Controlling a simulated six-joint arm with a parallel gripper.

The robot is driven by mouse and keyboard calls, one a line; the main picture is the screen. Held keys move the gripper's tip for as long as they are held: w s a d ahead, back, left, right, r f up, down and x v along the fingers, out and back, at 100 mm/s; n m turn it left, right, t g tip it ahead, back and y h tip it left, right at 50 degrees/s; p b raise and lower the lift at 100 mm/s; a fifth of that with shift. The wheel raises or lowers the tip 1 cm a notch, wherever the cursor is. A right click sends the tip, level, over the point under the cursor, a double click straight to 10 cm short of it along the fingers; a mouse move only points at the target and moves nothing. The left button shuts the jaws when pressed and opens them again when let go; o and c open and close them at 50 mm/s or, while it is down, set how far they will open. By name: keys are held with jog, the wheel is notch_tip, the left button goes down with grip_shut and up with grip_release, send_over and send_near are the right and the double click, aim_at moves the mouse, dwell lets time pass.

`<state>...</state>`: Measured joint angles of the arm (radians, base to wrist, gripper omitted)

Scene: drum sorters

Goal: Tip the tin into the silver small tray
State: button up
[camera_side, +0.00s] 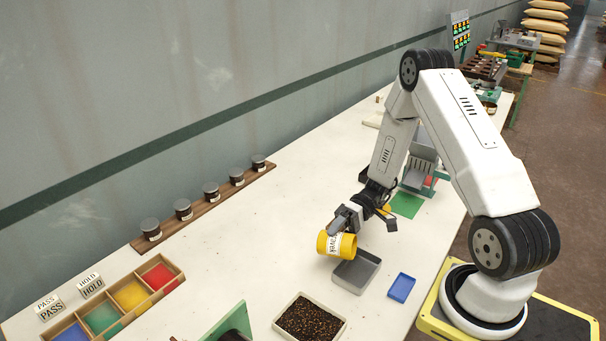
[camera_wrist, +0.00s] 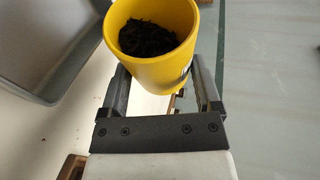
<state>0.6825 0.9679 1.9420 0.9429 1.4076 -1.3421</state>
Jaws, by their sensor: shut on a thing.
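The yellow tin (camera_side: 348,246) with a white label is held in my gripper (camera_side: 352,217). In the side view it lies tilted well over toward its side, above the table by the silver small tray (camera_side: 341,283). In the wrist view the tin (camera_wrist: 176,71) sits between the two fingers of my gripper (camera_wrist: 165,85), and dark contents show inside it. The grey tray also shows at the upper left of the wrist view (camera_wrist: 62,79). The tray's visible floor looks bare.
A pale tray of dark beans (camera_side: 310,319) and a small blue tray (camera_side: 401,288) stand near the silver tray. A green panel (camera_side: 228,322) is at the front. Several lidded jars (camera_side: 211,193) line a wooden rack at the back. A wooden box with coloured compartments (camera_side: 131,294) is at left.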

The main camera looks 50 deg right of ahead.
jog(key=n, duration=0.1)
jog(key=s+r+n+t+y, duration=0.1)
jog(key=n, duration=0.1)
jog(key=shift+s+d+r+n+t+y, duration=0.2)
jog(key=shift+s+r+n+t+y, duration=0.1)
jog(key=shift+r, duration=0.1)
jog(key=shift+s+d+r+n+y, duration=0.2)
jog(key=shift+s+n+y, duration=0.35)
jog(key=shift+n, duration=0.55)
jog(key=shift+s+d+r+n+y, duration=0.1)
jog(key=shift+s+r+n+y, duration=0.35)
jog(key=shift+n, duration=0.65)
jog(key=shift+f, duration=0.15)
jog(key=shift+r, duration=1.05)
jog(key=shift+f, duration=1.05)
jog(key=shift+w+a+f+m+t+h, duration=0.1)
jog(key=shift+w+m+t+h, duration=0.25)
jog(key=shift+m, duration=0.45)
